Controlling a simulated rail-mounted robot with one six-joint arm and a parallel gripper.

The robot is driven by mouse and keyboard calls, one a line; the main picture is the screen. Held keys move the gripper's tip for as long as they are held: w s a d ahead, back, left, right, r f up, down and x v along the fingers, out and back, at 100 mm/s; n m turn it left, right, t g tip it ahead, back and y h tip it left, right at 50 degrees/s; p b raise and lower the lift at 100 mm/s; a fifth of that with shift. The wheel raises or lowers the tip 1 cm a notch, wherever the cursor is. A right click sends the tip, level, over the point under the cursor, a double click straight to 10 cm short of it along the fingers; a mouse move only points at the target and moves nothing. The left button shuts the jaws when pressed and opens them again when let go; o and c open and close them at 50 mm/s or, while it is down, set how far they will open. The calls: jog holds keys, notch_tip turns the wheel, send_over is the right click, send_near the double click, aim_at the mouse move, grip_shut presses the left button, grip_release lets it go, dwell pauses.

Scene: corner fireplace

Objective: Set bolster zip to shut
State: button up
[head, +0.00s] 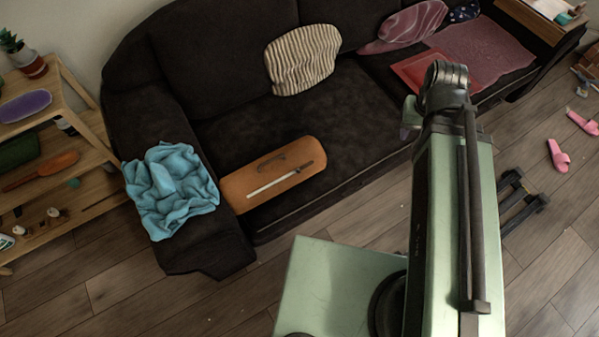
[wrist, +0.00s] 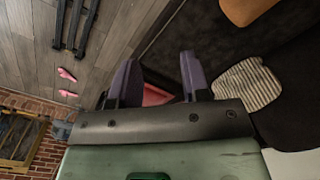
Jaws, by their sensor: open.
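The orange bolster (head: 237,182) lies on the left end of the dark sofa seat. Its zip (head: 273,183) shows as a pale strip ending in a dark part towards the right; I cannot tell how far it is open. A dark curved handle (head: 271,159) lies beside the strip. In the wrist view an orange patch at the top edge (wrist: 245,8) looks like the bolster's end, its zip out of frame. My gripper (wrist: 158,76) is open and empty, its two purple-grey fingers well apart and away from the bolster. The head view does not clearly show the fingers.
A blue cloth (head: 170,190) drapes over the left armrest. A striped cushion (head: 302,60) and red items (head: 447,72) sit on the sofa. A wooden shelf (head: 88,95) stands left. Pink slippers (head: 557,155) lie on the floor. The seat right of the bolster is clear.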

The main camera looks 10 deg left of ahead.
jog(key=shift+o, duration=0.2)
jog(key=a+f+n+b, duration=0.1)
jog(key=a+f+b, duration=0.4)
jog(key=f+b, duration=0.3)
jog(key=shift+w+a+n, duration=0.25)
jog(key=shift+n, duration=0.05)
jog(key=n+b, duration=0.7)
jog(key=b, duration=1.1)
send_over(299, 172)
notch_tip(299, 172, down, 18)
notch_tip(299, 172, down, 10)
jog(key=b, duration=1)
jog(key=shift+w+f, duration=0.15)
grip_shut()
